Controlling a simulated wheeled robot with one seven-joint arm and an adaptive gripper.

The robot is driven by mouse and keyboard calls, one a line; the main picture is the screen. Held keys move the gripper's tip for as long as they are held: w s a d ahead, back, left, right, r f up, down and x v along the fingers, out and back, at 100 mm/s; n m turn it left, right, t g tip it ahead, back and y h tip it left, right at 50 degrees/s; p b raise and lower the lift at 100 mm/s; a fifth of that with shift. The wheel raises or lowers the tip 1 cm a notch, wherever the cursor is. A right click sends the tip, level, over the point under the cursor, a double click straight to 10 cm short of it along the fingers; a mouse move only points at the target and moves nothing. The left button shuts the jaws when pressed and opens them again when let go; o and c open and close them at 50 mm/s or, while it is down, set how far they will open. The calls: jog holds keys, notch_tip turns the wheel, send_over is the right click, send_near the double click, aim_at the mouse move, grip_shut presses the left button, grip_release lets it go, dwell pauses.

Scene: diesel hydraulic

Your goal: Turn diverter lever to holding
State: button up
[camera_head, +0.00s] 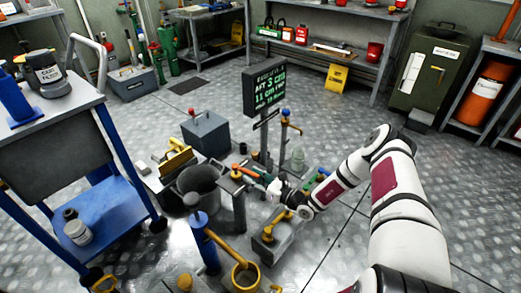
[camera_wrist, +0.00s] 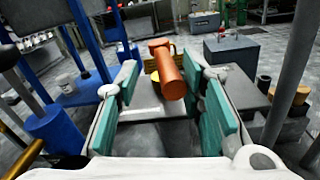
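An orange-red lever handle (camera_wrist: 171,75), a short cylinder on a small bracket, points towards me in the wrist view. It sits on a grey post with a flat top (camera_head: 233,183) in the head view, where the handle (camera_head: 250,173) looks small. My gripper (camera_wrist: 164,92) has its two teal-padded fingers spread on either side, with visible gaps to the handle. In the head view my gripper (camera_head: 270,184) reaches in from the right at the handle's near end. I cannot tell how far the handle lies between the pads. No holding label is readable.
A display post (camera_head: 265,88) with green text stands behind the lever. A grey bucket (camera_head: 199,182) is to its left, a blue pump (camera_head: 204,243) and yellow cup (camera_head: 246,276) in front. A blue cart (camera_head: 75,215) stands far left. Open floor lies at the right.

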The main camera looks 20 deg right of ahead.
jog(key=p+v, duration=0.2)
jog(key=v, duration=0.8)
jog(key=s+a+r+n+g+y+p, duration=0.1)
jog(key=a+r+n+g, duration=0.1)
jog(key=r, duration=0.5)
jog(key=s+a+r+n+g+y+p, duration=0.1)
jog(key=a+r+n+g+y+p, duration=0.1)
jog(key=r+n, duration=0.4)
jog(key=s+a+r+n+g+y+p, duration=0.1)
jog(key=a+r+n+g+p, duration=0.1)
jog(key=r, duration=0.8)
jog(key=shift+a+r+n+g+y, duration=0.15)
jog(key=shift+a+n+g+y, duration=0.15)
jog(key=shift+a+n+g, duration=0.85)
jog(key=shift+s+d+g, duration=0.1)
jog(key=shift+d+g, duration=0.25)
jog(key=shift+g, duration=0.2)
